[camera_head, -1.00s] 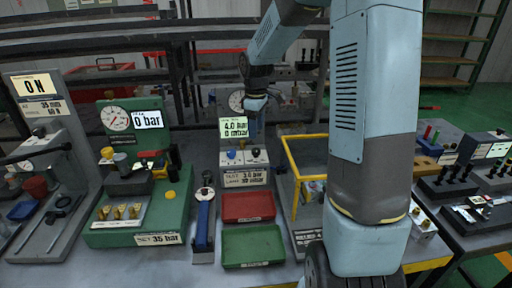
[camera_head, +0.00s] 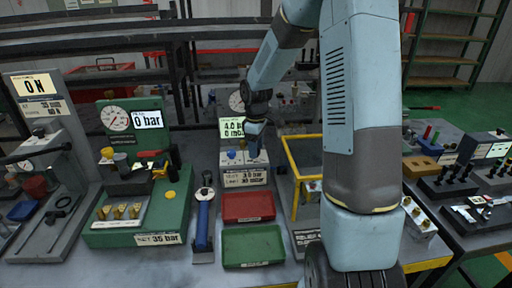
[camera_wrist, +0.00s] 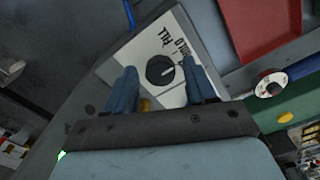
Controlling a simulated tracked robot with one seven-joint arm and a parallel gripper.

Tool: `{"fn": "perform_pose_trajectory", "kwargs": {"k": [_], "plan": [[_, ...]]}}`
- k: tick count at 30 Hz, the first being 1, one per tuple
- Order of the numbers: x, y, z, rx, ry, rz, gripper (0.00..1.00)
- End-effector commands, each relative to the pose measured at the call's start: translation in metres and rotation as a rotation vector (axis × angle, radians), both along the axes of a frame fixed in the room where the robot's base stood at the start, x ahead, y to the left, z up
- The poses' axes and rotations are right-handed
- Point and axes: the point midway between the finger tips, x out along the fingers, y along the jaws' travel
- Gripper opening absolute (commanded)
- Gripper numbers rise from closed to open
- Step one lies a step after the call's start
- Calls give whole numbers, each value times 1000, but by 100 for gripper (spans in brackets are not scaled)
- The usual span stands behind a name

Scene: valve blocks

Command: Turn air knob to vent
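In the wrist view the air knob (camera_wrist: 159,70) is a round black dial with a light pointer mark on a white label plate (camera_wrist: 177,35). The words FILL and HOLD show on the plate; the rest of the lettering is hidden. My gripper (camera_wrist: 161,66) is open, with one blue finger on each side of the knob and a visible gap to it. In the head view my gripper (camera_head: 254,150) points down at the right part of the grey air station (camera_head: 243,180) and hides the knob. The station's display (camera_head: 231,128) reads 4.0 bar on top; its lower line is partly covered.
A blue knob (camera_head: 231,154) sits left of my gripper on the station. Red (camera_head: 248,219) and green (camera_head: 252,263) trays lie in front. A yellow-framed bin (camera_head: 290,165) stands close at the right. A green press unit (camera_head: 140,225) stands at the left.

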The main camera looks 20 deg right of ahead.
Motion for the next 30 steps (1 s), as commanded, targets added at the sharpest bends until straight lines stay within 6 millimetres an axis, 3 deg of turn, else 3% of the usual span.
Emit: {"fn": "perform_pose_trajectory", "kwargs": {"k": [2, 15, 30], "plan": [[0, 0, 0, 0, 0, 0, 47], [0, 0, 0, 0, 0, -1, 5], [0, 0, 1, -1, -2, -145, 5]]}}
